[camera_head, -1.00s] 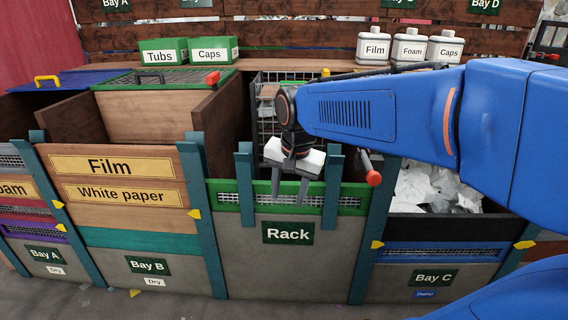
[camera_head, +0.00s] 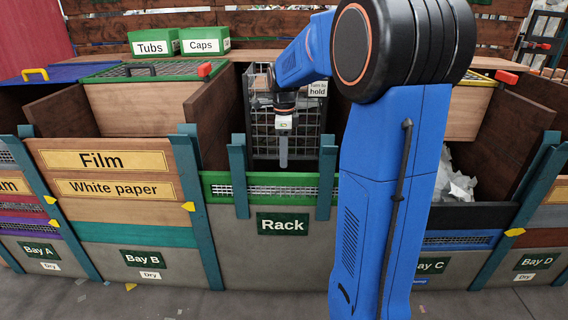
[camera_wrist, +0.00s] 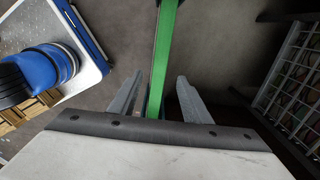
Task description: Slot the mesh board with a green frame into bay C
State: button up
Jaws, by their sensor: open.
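The mesh board with a green frame (camera_head: 290,178) stands upright in the rack (camera_head: 232,236), between two teal posts. My gripper (camera_head: 283,160) is open and empty, pointing down just above the board's top edge in the head view. In the wrist view its two fingers (camera_wrist: 158,98) lie on either side of the green top edge (camera_wrist: 166,50), apart from it. I cannot tell how deep they reach. Bay C is right of the rack, partly hidden by my arm; its sign (camera_head: 432,266) shows in part. A blue-framed mesh board (camera_head: 460,240) sits low in its front.
A wire mesh cage (camera_head: 262,115) stands behind my gripper. White paper (camera_head: 455,186) lies inside bay C. Bay B's wooden boards (camera_head: 112,160) are left of the rack. Teal posts (camera_head: 196,200) rise between bays.

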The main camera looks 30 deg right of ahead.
aim_at(284, 197)
notch_tip(284, 197, down, 17)
jog(key=shift+f, duration=0.15)
dwell(0.6)
grip_shut()
jog(key=c, duration=0.9)
grip_release()
jog(key=shift+c, duration=0.2)
grip_shut()
